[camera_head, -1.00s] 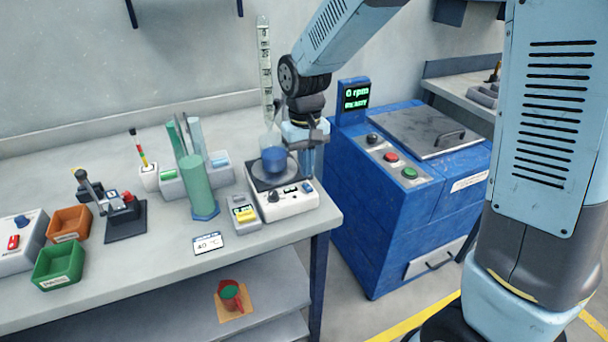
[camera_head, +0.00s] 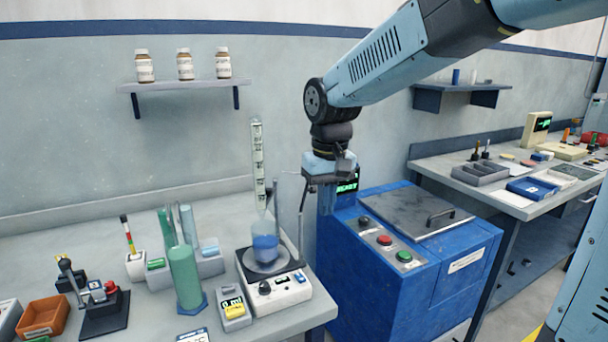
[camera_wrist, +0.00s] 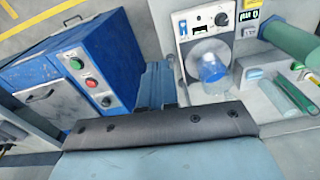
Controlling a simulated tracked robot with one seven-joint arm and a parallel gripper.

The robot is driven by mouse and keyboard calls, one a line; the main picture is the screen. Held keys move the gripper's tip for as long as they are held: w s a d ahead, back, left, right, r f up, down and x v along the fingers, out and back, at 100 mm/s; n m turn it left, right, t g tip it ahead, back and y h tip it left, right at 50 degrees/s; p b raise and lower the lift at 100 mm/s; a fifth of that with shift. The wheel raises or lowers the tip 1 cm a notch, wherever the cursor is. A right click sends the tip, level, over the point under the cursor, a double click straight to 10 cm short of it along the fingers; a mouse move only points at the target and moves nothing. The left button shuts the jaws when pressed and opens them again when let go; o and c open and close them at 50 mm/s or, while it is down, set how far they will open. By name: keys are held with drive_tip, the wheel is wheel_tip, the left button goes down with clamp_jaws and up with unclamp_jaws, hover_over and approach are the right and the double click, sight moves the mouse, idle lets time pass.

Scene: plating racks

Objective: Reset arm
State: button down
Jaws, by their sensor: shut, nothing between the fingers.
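My gripper (camera_head: 325,206) hangs from my raised arm at the centre of the head view, pointing down. It is shut and empty. It is in front of the blue machine's small display (camera_head: 347,186), to the right of the hotplate, and touches nothing that I can see. The hotplate (camera_head: 281,292) bears a beaker of blue liquid (camera_head: 265,247), with a tall clear graduated tube (camera_head: 257,165) above it. In the wrist view, the beaker (camera_wrist: 211,68) is right of centre and the blue machine (camera_wrist: 75,75) is at left.
A green cylinder (camera_head: 185,280), a rack of tubes (camera_head: 207,262) and a small meter (camera_head: 233,308) stand left of the hotplate. The wall shelf (camera_head: 180,86) holds three bottles. Another bench (camera_head: 505,205) stands at the right. Air above the machine's lid (camera_head: 415,213) is clear.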

drive_tip(key=s+d+r+m+t, duration=0.2)
drive_tip(key=s+d, duration=0.5)
drive_tip(key=d, duration=0.2)
drive_tip(key=s+d+r+m+t, duration=0.2)
drive_tip(key=s+d+t, duration=0.1)
drive_tip(key=s+d, duration=0.4)
drive_tip(key=d, duration=0.3)
drive_tip(key=shift+s+d, duration=0.2)
drive_tip(key=shift+s, duration=0.15)
